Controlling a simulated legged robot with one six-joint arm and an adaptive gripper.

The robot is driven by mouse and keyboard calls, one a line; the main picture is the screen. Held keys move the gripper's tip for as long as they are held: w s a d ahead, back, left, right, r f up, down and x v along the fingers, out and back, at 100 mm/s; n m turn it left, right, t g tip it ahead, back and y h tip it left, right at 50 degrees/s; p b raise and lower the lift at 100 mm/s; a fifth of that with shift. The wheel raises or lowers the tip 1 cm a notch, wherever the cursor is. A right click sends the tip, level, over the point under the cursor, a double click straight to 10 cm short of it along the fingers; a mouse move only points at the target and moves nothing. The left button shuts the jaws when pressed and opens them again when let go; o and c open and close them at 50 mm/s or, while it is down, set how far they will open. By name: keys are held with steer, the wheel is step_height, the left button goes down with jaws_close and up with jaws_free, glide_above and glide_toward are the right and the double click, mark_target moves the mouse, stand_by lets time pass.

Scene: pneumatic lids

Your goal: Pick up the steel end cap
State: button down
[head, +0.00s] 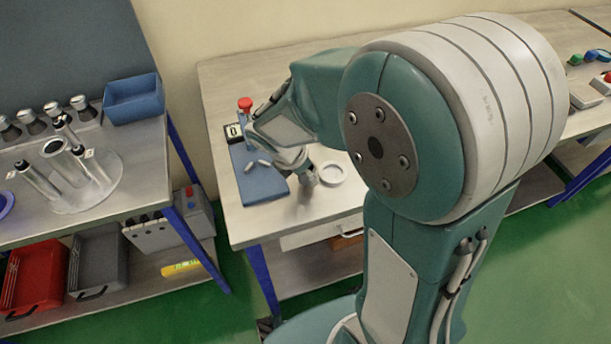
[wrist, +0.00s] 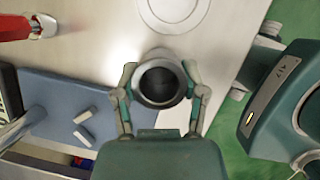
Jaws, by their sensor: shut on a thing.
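The steel end cap (wrist: 160,84) is a round grey piece with a dark, hollow-looking middle. In the wrist view it sits between the two fingers of my gripper (wrist: 160,72), which are shut on its left and right sides. In the head view my gripper (head: 308,172) is low over the front part of the middle bench (head: 312,213), just left of a pale round ring (head: 333,173). The cap is too small and too covered by the gripper there to tell whether it touches the bench.
A blue mat (head: 262,188) with two small pale cylinders lies left of my gripper. Behind it are a small display box (head: 234,132) and a red-topped item (head: 245,104). The left bench holds metal cylinders on a round base (head: 112,183) and a blue bin (head: 135,98).

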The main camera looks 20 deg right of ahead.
steer(key=s+a+r, duration=0.2)
steer(key=s+r, duration=0.3)
steer(key=s, duration=0.1)
steer(key=s+a+r, duration=0.2)
steer(key=s+r, duration=0.4)
steer(key=s, duration=0.1)
steer(key=shift+s+a, duration=0.15)
steer(key=shift+a, duration=0.2)
